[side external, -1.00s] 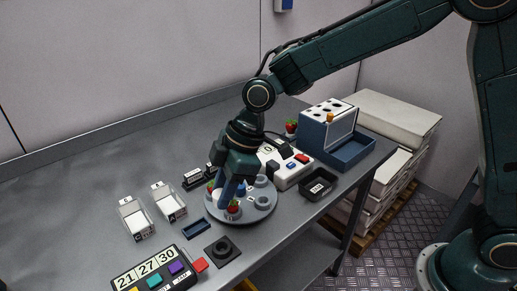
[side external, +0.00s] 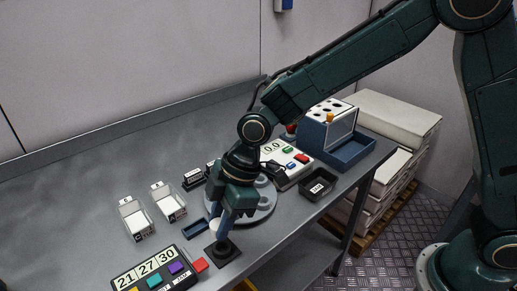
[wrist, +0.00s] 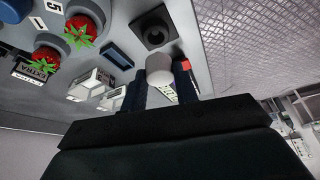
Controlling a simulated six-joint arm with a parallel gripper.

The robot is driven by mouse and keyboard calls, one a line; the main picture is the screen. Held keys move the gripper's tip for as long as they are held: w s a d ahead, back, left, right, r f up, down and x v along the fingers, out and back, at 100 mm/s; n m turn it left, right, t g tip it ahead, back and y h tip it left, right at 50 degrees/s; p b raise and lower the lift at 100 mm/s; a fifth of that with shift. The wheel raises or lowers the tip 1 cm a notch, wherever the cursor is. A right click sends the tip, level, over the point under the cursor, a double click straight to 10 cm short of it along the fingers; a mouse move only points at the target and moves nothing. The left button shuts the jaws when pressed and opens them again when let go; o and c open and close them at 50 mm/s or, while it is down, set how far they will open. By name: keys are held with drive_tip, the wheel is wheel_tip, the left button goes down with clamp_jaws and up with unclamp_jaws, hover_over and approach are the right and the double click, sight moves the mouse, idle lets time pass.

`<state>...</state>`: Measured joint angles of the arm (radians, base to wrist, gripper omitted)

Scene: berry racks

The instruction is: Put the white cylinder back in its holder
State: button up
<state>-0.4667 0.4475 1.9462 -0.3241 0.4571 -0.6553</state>
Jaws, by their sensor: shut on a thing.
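The white cylinder (wrist: 160,68) is between the two fingertips of my gripper (wrist: 163,80) in the wrist view. In the side view the white cylinder (side external: 215,227) shows at the left of my gripper (side external: 223,225), partly covered by a finger. My gripper is shut on it. The black square holder with a round socket (side external: 222,253) sits near the table's front edge, just below the gripper in the picture. In the wrist view the holder (wrist: 153,27) lies beyond the cylinder, and its socket looks empty. The cylinder appears to be above the table and apart from the holder.
A round grey turntable (side external: 262,208) stands behind the gripper, with strawberries (wrist: 84,26) on it. A small blue tray (side external: 196,229) is left of the holder. A black tray (side external: 318,184) is at right.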

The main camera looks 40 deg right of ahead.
drive_tip(key=shift+f, duration=1.95)
drive_tip(key=shift+f, duration=0.25)
drive_tip(key=o, duration=1.1)
drive_tip(key=shift+o, duration=0.2)
drive_tip(key=shift+r, duration=0.15)
drive_tip(key=shift+r, duration=3.35)
drive_tip(key=shift+d+r, duration=0.1)
